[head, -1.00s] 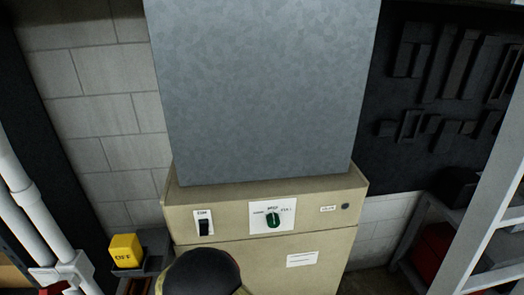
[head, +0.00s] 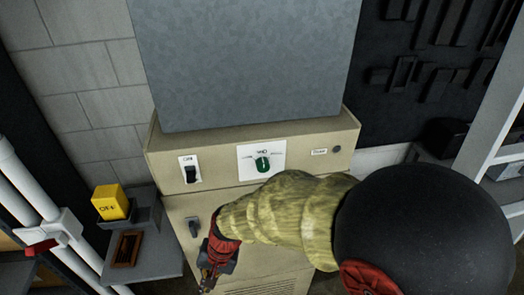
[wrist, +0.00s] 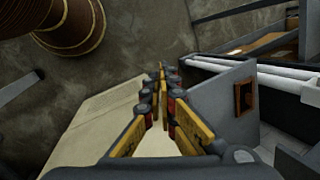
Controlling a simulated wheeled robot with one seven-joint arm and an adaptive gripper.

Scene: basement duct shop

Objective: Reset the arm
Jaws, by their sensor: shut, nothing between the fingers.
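My arm, in a yellow-green sleeve, reaches from the right across the front of the beige cabinet in the head view. My gripper (head: 206,284) hangs low at the cabinet's left side, below a small dark handle. In the wrist view my gripper (wrist: 162,72) has its yellow-and-dark fingers brought together at the tips, with nothing held. The beige cabinet (head: 225,230) carries a black rocker switch (head: 190,174) and a green knob (head: 262,164). Whether the gripper touches the cabinet cannot be told.
White pipes (head: 45,215) run at the far left. A white rack (head: 490,130) stands at the right.

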